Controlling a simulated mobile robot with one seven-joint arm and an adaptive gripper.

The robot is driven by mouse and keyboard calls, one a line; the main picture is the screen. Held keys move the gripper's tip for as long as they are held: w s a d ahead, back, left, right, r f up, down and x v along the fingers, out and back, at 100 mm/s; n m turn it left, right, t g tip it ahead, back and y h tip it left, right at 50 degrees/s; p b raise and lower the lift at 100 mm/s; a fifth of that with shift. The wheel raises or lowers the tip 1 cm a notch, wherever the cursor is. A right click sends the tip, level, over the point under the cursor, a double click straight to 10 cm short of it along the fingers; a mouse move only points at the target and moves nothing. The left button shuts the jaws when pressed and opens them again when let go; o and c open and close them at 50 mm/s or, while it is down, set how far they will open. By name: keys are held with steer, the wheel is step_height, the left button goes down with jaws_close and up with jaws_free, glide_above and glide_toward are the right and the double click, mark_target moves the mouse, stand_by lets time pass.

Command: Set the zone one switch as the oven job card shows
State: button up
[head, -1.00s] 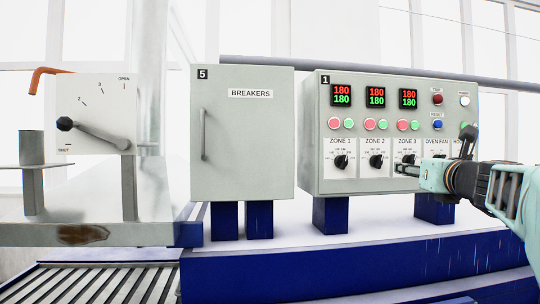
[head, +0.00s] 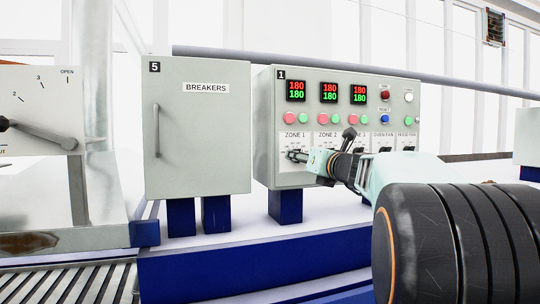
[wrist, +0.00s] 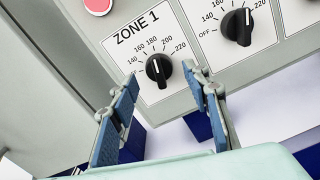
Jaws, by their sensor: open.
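The zone one switch is a black knob (wrist: 158,70) under the ZONE 1 label (wrist: 137,28) in the wrist view. Its white mark points roughly at 180 on a printed scale whose visible numbers run from 140 to 220. My gripper (wrist: 162,77) is open, with one blue-grey finger on each side of the knob as seen here. I do not see the oven job card.
Panel 1 (head: 265,110) carries red and green displays, buttons and neighbouring switches. The zone 2 knob (wrist: 238,25) is close on the right in the wrist view. The BREAKERS cabinet (head: 200,125) with its handle stands to the left. A lever plate (head: 35,105) is farther left.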

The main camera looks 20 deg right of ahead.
steer(key=shift+w, duration=1)
steer(key=c, duration=1.1)
